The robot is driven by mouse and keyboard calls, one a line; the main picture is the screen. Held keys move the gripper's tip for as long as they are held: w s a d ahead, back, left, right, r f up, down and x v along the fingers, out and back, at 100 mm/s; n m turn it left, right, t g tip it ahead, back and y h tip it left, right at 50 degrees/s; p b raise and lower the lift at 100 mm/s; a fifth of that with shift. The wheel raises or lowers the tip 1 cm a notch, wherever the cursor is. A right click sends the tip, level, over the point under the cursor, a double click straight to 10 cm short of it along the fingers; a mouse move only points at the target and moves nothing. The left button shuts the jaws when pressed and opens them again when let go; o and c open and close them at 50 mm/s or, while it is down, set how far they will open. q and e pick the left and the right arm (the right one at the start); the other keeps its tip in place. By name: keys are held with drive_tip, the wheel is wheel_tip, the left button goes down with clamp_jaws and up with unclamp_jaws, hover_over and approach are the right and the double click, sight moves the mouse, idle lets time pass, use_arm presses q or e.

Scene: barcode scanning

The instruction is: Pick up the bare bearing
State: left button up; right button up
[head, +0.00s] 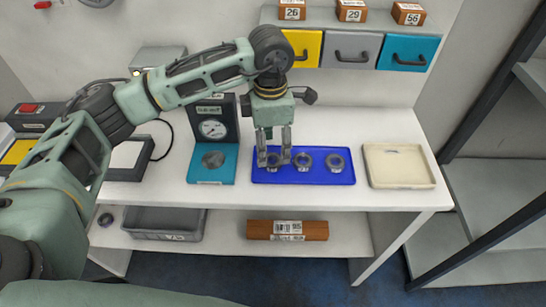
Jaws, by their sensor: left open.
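Three grey metal ring-shaped bearings stand in a row on a blue tray (318,179) on the white table: a left one (274,161), a middle one (304,162) and a right one (335,162). A small pale mark shows at the middle one's lower edge. I cannot tell surely which is bare. My left gripper (274,158) points down over the tray's left part. It is open, with its fingers on either side of the left bearing and partly hiding it. Contact cannot be made out. My right gripper is not in view.
A teal-based dial gauge stand (212,175) is close left of the tray. A cream tray (398,166) is on the right, empty but for a faint mark. Drawers (353,49) hang above the table. A grey bin (165,224) and a brown labelled block (287,230) are below.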

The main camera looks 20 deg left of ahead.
sight(272, 158)
use_arm(q)
drive_tip(key=f, duration=0.1)
drive_tip(key=f+p, duration=0.1)
drive_tip(key=f, duration=0.2)
drive_tip(key=shift+w+p, duration=0.3)
drive_tip(key=shift+f, duration=0.45)
drive_tip(key=c, duration=1.3)
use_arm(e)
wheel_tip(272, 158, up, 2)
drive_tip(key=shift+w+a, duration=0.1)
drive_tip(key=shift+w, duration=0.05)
